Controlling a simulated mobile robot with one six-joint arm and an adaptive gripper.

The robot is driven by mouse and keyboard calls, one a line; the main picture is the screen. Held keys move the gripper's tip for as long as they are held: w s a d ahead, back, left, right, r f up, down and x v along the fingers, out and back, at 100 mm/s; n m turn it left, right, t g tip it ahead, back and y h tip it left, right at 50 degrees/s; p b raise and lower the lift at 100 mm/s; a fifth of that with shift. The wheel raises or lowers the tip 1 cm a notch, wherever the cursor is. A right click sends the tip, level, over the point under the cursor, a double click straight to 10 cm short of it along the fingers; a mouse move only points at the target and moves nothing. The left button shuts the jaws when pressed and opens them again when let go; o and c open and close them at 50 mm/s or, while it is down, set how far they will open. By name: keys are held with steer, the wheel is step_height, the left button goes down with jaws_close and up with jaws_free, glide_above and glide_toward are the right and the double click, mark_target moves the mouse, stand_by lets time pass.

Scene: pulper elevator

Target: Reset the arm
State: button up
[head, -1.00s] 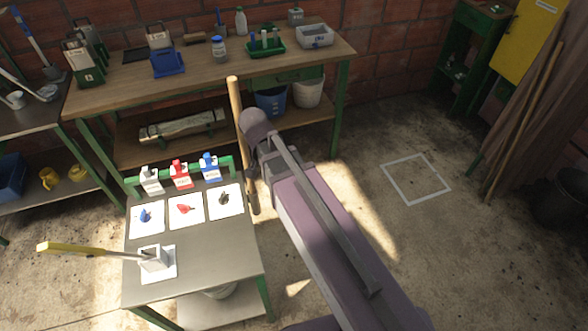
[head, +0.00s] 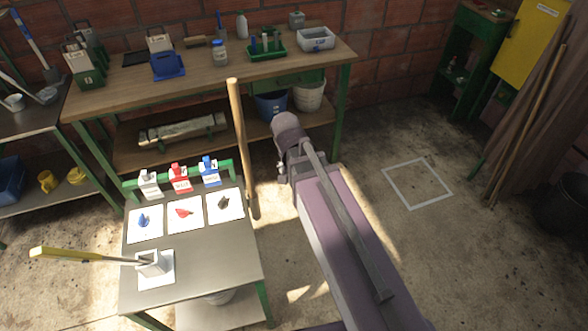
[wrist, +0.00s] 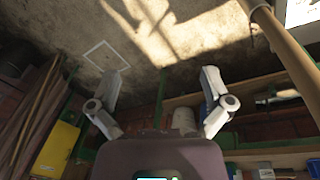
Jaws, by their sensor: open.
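My arm (head: 345,235) reaches up from the bottom right of the head view, over the floor right of the small metal table. My gripper (wrist: 162,78) is open and empty in the wrist view, its two fingers spread wide with floor and shelving behind them. In the head view the gripper is mostly hidden by the arm. Nothing is held.
A small metal table (head: 205,262) carries several white cards and a white holder (head: 150,262) with a yellow-handled tool (head: 85,254). A wooden pole (head: 240,130) stands beside it. A workbench (head: 120,85) is behind. Floor around the white square (head: 417,184) is clear.

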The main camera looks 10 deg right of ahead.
steer(key=s+d+n+y, duration=0.1)
steer(key=s+d+n, duration=0.2)
steer(key=d, duration=0.3)
steer(key=shift+s+d+n+y, duration=0.25)
steer(key=shift+s+n+y, duration=0.15)
steer(key=shift+f, duration=0.1)
stand_by(0.4)
steer(key=c, duration=0.6)
